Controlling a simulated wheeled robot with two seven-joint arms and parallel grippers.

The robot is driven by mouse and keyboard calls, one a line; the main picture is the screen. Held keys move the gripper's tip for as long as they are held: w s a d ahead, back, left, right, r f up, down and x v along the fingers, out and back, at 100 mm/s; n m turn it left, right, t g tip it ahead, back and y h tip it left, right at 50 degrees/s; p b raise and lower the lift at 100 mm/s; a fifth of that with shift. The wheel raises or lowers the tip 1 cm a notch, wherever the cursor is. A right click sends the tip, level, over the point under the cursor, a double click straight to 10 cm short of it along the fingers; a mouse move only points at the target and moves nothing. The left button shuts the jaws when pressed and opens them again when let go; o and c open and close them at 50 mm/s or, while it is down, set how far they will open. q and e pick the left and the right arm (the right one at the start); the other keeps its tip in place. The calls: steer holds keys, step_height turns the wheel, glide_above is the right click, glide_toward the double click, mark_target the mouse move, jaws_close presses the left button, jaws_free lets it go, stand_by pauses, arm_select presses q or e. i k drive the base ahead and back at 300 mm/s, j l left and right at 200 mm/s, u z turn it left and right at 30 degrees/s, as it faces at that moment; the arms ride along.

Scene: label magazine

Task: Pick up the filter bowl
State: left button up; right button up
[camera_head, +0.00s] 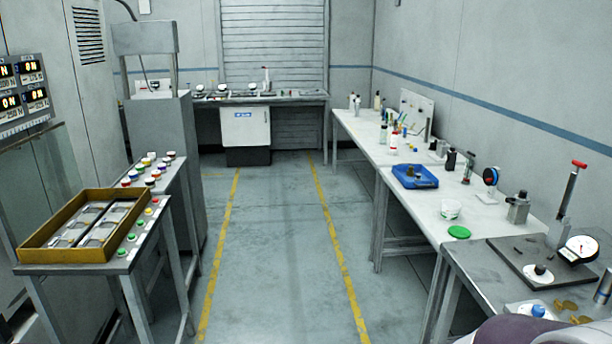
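I cannot tell for sure which thing is the filter bowl. A small white tub (450,209) stands open on the right-hand white bench, with a round green lid (459,232) lying in front of it. A grey metal canister-like part (518,207) stands upright to the right of the tub, near the bench's end. Either the tub or another small part could be the bowl. Neither of my grippers shows. A rounded grey-purple shape at the bottom right corner may be part of my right arm.
A blue tray (414,177) with small parts lies on the white bench (405,205). A grey bench (472,278) at the near right holds a press stand, a dial gauge (579,249) and brass parts. A yellow-rimmed box (30,243) sits at left. The floor aisle (270,260) is clear.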

mark_target(384, 136)
steer(key=i+z, duration=0.1)
steer(key=i, duration=1)
steer(key=i+z, duration=0.15)
steer(key=i, duration=1)
steer(key=i+j+z, duration=0.15)
steer(key=i, duration=0.4)
steer(key=i+j+z, duration=0.1)
steer(key=i, duration=0.45)
steer(key=i+j, duration=0.2)
steer(key=i, duration=0.35)
steer(key=i+z, duration=0.35)
steer(key=i, duration=0.25)
steer(key=i+z, duration=0.3)
steer(key=i, duration=0.3)
steer(key=i+j+z, duration=0.35)
steer(key=i, duration=0.25)
steer(key=l, duration=0.1)
